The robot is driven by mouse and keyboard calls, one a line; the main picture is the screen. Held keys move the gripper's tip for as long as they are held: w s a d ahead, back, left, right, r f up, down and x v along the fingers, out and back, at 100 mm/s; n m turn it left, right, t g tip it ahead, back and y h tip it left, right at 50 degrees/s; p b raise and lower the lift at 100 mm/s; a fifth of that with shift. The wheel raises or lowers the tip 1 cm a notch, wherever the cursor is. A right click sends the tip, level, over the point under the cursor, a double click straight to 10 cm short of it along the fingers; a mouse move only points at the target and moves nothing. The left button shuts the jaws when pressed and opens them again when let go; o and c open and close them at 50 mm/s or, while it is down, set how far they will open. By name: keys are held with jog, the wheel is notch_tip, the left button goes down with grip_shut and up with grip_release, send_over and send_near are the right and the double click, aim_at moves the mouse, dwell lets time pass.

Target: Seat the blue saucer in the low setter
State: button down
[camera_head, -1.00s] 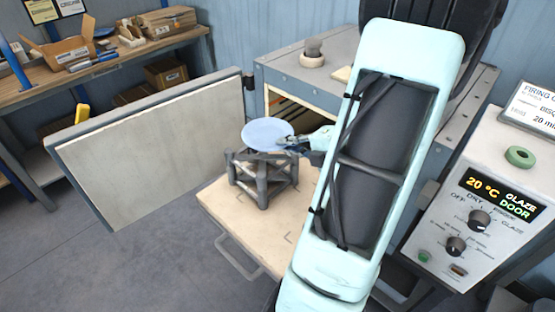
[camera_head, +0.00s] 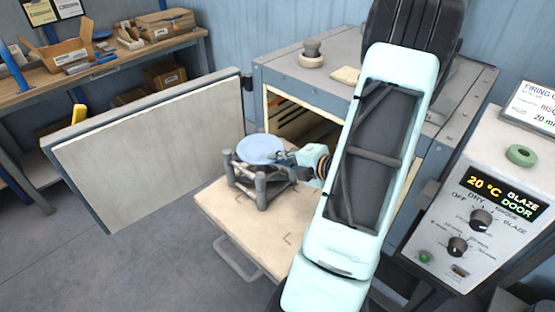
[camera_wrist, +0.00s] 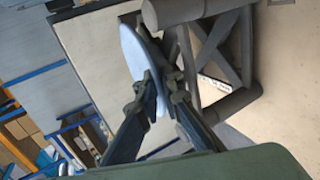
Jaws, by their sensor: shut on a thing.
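The pale blue saucer (camera_head: 262,149) is held nearly level by its right edge. It is at the top of the dark grey low setter (camera_head: 262,190), with post tops showing around its left and front rim. I cannot tell whether it touches the supports. The saucer (camera_wrist: 134,52) also shows in the wrist view, beside the setter's bars (camera_wrist: 215,45). My gripper (camera_head: 288,157) comes from the right and is shut on the saucer's rim. In the wrist view, its fingertips (camera_wrist: 160,82) pinch the saucer's edge. The saucer's far side contact is hidden.
The setter stands on a pale pulled-out shelf (camera_head: 237,215) in front of the open kiln chamber (camera_head: 300,125). The open door (camera_head: 150,150) stands to the left. The control box (camera_head: 475,215) is at the right. The shelf's front is clear.

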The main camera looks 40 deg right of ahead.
jog(key=shift+f, duration=0.2)
jog(key=c, duration=2.4)
grip_release()
jog(key=shift+r, duration=0.25)
jog(key=v, duration=1.2)
jog(key=shift+a+f, duration=0.1)
